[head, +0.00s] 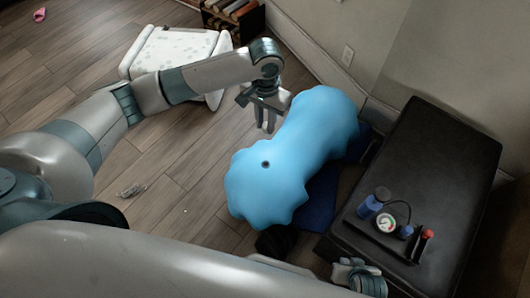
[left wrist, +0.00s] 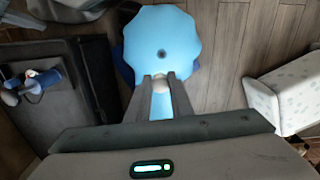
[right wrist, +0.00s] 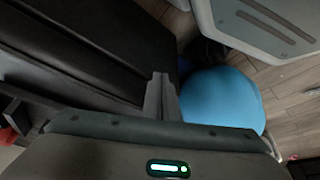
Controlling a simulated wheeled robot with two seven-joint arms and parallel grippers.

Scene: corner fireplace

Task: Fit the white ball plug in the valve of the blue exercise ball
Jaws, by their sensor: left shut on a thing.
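The blue exercise ball (head: 305,135) is long and lumpy, lying on the floor; its dark valve hole (head: 265,164) faces up near its front end. In the left wrist view the valve (left wrist: 161,55) lies just beyond my fingertips. My left gripper (head: 268,126) is above the ball's left side, behind the valve in the head view. It is shut on a small whitish thing, the ball plug (left wrist: 162,86), seen between the fingers in the left wrist view. The plug is apart from the valve. My right gripper (right wrist: 161,77) appears shut and empty, beside the black bench; the ball (right wrist: 222,98) is to its right.
A black padded bench (head: 435,150) stands right of the ball, carrying a blue pump with a gauge (head: 387,222) and a red-tipped tool (head: 426,235). A blue mat (head: 318,205) lies under the ball. A small clear item (head: 132,190) lies on open floor.

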